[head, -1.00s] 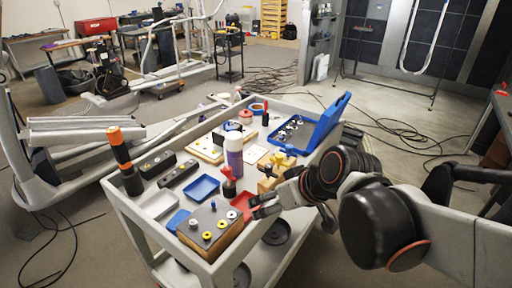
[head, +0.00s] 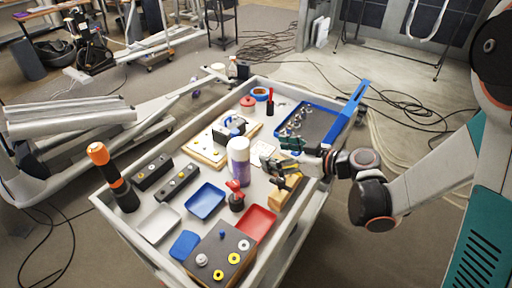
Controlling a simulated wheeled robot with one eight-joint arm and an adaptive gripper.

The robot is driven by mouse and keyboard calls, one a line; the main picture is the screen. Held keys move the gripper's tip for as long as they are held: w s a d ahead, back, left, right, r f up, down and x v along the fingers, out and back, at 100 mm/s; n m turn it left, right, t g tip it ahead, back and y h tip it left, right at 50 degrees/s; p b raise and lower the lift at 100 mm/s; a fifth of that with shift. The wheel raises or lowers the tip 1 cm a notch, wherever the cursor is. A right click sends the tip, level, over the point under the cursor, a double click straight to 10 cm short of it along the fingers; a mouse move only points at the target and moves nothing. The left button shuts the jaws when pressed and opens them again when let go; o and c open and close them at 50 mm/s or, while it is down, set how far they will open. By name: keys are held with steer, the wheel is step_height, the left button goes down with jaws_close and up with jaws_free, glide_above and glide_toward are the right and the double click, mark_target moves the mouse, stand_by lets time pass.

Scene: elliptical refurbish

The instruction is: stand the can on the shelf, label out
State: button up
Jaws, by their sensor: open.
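The can (head: 239,161), a tall white cylinder with a purple band, stands upright on the grey cart top (head: 150,254), near its middle. I cannot make out which way its label faces. My gripper (head: 268,161) reaches in from the right, over the cart, its fingers pointing left at the can. It is open and empty, a little right of the can; a small gap seems to be left between them. No shelf can be clearly picked out in this view.
Close by are a red-topped tool (head: 236,196), a wooden block (head: 285,194), a blue tray (head: 205,201) and a red tray (head: 256,223). An open blue case (head: 345,112) stands behind my gripper. An orange-and-black bottle (head: 112,177) stands at the left. Cables lie on the floor.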

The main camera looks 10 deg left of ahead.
steer(key=b, duration=0.2)
glide_toward(240, 142)
steer(key=a+f, duration=0.1)
steer(key=w+a+f, duration=0.1)
steer(key=a+f, duration=0.1)
steer(key=shift+w+a, duration=0.25)
steer(key=shift+w, duration=0.1)
steer(key=x, duration=0.2)
steer(key=b+x, duration=0.1)
steer(key=x, duration=0.1)
steer(key=shift+s+a+r+b, duration=0.1)
steer(key=shift+a+b, duration=0.2)
steer(key=shift+a, duration=0.25)
steer(key=shift+w+a, duration=0.3)
steer(key=shift+a, duration=0.05)
jaws_close()
